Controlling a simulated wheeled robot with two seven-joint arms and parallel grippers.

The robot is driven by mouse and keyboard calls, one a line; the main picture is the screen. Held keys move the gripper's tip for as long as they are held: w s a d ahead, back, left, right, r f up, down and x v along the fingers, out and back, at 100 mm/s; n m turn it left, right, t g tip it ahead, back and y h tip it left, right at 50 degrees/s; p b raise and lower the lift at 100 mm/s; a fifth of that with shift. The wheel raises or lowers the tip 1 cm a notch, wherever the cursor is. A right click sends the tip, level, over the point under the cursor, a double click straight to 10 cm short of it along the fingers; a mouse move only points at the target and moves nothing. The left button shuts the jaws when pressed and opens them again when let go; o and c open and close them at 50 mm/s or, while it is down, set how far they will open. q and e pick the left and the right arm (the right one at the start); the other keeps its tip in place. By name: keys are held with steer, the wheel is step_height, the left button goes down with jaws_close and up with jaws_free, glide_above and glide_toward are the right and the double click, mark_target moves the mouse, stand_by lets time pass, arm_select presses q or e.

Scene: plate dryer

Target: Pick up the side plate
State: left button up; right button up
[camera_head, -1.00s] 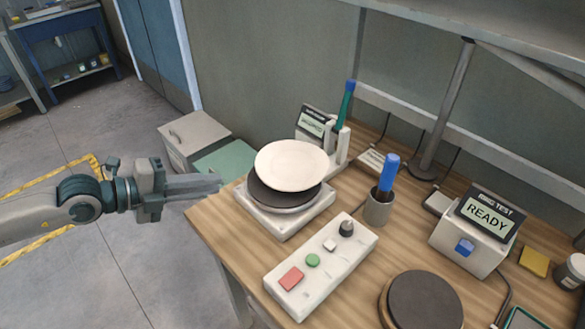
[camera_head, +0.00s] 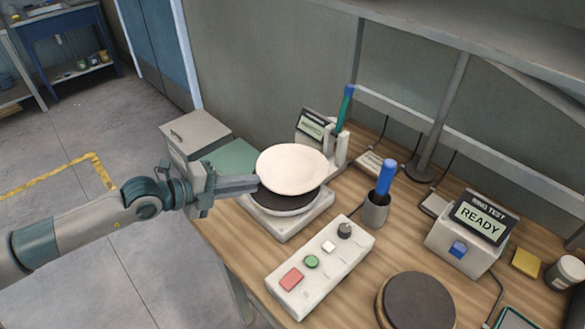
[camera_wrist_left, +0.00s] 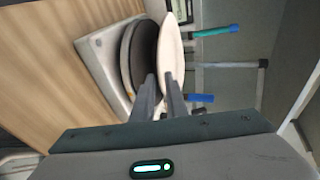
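The side plate (camera_head: 292,168) is a round cream plate above the dark round pad (camera_head: 268,198) of a white square-based device (camera_head: 290,232). In the left wrist view the plate (camera_wrist_left: 172,45) shows nearly edge-on, with the pad (camera_wrist_left: 142,55) beside it. My left gripper (camera_head: 257,184) is at the plate's left rim in the head view. In the left wrist view its two fingers (camera_wrist_left: 162,80) are apart, with the near rim of the plate at the gap between their tips. Whether either finger touches the rim I cannot tell. My right gripper is not in view.
A white control box (camera_head: 320,266) with red and green buttons stands in front. A cup with a blue-handled tool (camera_head: 376,208), a holder with a green-handled tool (camera_head: 341,145) and a "READY" tester (camera_head: 468,242) stand nearby. A dark round disc (camera_head: 418,302) lies at the front.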

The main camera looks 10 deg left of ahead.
mark_target(264, 182)
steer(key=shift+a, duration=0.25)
arm_select(q)
steer(key=shift+p+x, duration=0.65)
steer(key=shift+x, duration=0.15)
steer(key=p+x, duration=0.1)
steer(key=x, duration=0.1)
steer(key=shift+w+d, duration=0.15)
steer(key=shift+d, duration=0.15)
steer(key=shift+w+d+f, duration=0.3)
steer(key=shift+f, duration=0.05)
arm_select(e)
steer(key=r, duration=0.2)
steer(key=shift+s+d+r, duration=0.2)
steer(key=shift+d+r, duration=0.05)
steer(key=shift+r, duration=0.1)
arm_select(q)
jaws_close()
steer(key=shift+r, duration=0.1)
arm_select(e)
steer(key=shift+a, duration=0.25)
